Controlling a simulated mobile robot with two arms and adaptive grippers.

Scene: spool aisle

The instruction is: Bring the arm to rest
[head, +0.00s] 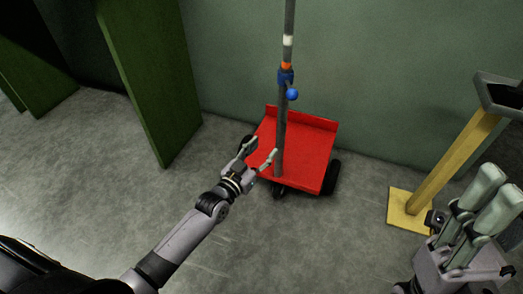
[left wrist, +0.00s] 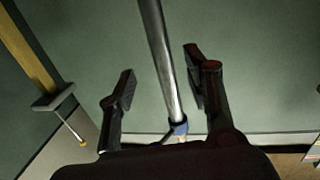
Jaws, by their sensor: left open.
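My left gripper (head: 261,153) is open and empty, its two fingers spread, in the middle of the head view. A grey upright pole (head: 281,130) stands just right of its fingertips there, with a blue collar and knob (head: 287,78) higher up. In the left wrist view the pole (left wrist: 160,60) runs through the gap between the open fingers, with the blue collar (left wrist: 180,127) low in the picture. I cannot tell how far beyond the fingers the pole is. My right gripper (head: 492,200) shows at the lower right; its fingers lie close together and their opening is unclear.
The pole rises from a red wheeled cart (head: 312,158) by the green wall. A dark green panel (head: 150,75) stands to the left. A yellow post (head: 455,155) on a yellow base stands at the right. Grey floor (head: 90,180) is clear at the left.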

